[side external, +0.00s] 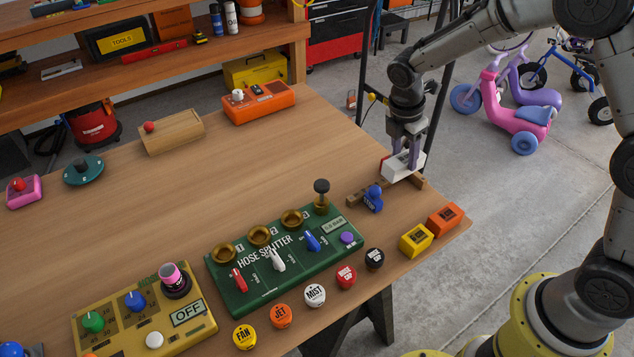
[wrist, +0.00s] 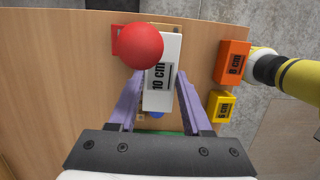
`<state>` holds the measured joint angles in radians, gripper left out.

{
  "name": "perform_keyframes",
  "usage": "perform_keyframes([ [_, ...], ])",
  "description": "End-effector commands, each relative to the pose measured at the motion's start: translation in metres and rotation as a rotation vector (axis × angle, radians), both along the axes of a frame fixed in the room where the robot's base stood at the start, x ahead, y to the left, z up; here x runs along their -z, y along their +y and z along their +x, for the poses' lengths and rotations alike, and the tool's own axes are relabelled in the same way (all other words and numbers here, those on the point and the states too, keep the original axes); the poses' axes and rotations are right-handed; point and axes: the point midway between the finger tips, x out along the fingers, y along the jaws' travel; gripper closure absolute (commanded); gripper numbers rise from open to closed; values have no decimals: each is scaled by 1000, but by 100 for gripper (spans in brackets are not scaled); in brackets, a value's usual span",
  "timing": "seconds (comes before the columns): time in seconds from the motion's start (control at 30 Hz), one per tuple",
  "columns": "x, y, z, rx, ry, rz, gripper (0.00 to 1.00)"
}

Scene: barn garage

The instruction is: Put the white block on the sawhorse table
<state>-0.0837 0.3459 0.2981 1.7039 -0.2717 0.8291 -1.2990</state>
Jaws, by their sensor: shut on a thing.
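The white block (side external: 404,167) is between the fingers of my gripper (side external: 404,148) near the table's right edge. In the wrist view the white block (wrist: 165,62) reads "10 cm" and lies between the two purple fingers (wrist: 160,106), which are shut on it. A red ball (wrist: 138,45) covers part of its upper left side in that view. In the side view the block is over or against a small wooden piece (side external: 416,181); I cannot tell if they touch. The sawhorse table (side external: 240,180) has a wide wooden top.
A blue stop piece (side external: 373,199) stands just below the block. A yellow block (side external: 416,240) and an orange block (side external: 444,219) sit near the front right corner. A green hose splitter panel (side external: 285,260) lies to the left. The table's middle is clear.

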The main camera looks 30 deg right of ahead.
Motion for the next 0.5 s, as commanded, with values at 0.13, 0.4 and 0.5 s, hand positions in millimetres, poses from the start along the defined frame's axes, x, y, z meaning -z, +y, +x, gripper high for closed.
perform_keyframes([
  [0.13, 0, 0, 0, 0, 0, 0, 100],
  [0.4, 5, -2, -19, 30, 2, -1, 100],
  [0.5, 1, -1, -45, 47, -1, 0, 100],
])
